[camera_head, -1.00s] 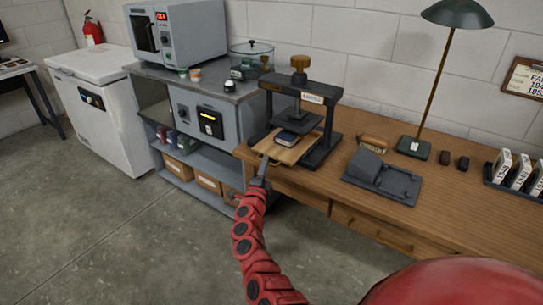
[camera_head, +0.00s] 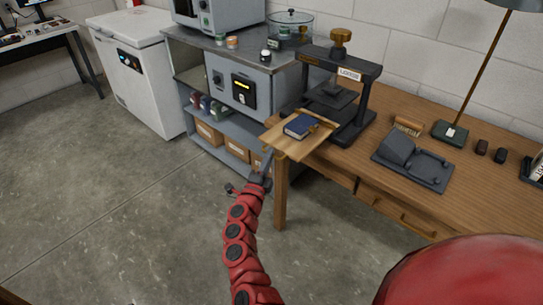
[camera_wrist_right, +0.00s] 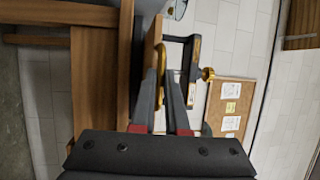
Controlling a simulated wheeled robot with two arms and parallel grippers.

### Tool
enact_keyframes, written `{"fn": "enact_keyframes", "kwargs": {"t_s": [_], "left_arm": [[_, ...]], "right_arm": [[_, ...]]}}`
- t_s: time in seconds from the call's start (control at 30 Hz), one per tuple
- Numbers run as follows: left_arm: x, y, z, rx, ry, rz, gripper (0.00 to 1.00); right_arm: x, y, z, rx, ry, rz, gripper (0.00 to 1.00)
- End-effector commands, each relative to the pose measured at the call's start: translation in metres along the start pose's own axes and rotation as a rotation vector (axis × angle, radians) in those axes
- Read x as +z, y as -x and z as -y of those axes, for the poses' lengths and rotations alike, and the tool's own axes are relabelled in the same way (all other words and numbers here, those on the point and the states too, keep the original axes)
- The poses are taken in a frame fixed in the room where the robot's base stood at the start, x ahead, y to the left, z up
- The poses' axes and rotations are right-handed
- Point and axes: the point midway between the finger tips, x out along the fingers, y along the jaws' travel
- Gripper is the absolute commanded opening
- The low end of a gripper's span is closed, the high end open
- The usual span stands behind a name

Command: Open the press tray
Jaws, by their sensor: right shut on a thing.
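The book press (camera_head: 370,70), a dark frame with a brass knob on top, stands on the wooden desk. Its light wooden press tray (camera_head: 283,146) is slid out at the front, past the desk's edge. A dark blue book (camera_head: 300,125) lies on the tray, in front of the pressing plate (camera_head: 331,94). My right gripper (camera_head: 267,160) is at the tray's front edge. In the right wrist view, its fingers (camera_wrist_right: 166,78) are shut on the tray's brass handle (camera_wrist_right: 162,62). My left gripper is not in view.
A grey cabinet (camera_head: 238,87) with shelved boxes stands left of the desk (camera_head: 345,155). A dark grey device (camera_head: 412,162), a brush and a lamp (camera_head: 450,133) stand right of the press. The floor in front is clear.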

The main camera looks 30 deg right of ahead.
Motion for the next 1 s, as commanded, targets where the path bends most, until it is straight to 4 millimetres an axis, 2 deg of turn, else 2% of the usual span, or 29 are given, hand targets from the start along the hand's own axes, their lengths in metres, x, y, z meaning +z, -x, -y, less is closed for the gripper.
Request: {"fn": "enact_keyframes", "kwargs": {"t_s": [0.17,0.2,0.27,0.57,0.67,0.77,1.0], "left_arm": [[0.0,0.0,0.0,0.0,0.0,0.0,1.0],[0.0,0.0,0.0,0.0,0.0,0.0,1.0],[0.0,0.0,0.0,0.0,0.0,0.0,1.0],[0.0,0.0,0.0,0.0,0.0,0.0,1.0],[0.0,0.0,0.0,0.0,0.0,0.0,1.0],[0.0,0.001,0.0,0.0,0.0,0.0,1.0],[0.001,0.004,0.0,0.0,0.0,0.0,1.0]], "right_arm": [[0.001,0.0,-0.001,0.001,0.0,0.002,0.0],[0.001,0.0,-0.001,0.001,0.0,0.002,0.14],[0.001,0.0,0.0,0.001,0.0,0.002,0.25],[0.0,0.001,0.0,0.0,0.0,0.001,0.25],[0.002,0.007,0.0,0.001,-0.001,0.003,0.25],[0.002,0.022,-0.001,0.001,-0.001,0.003,0.25],[0.001,0.085,-0.002,0.003,0.0,0.003,0.25]]}}
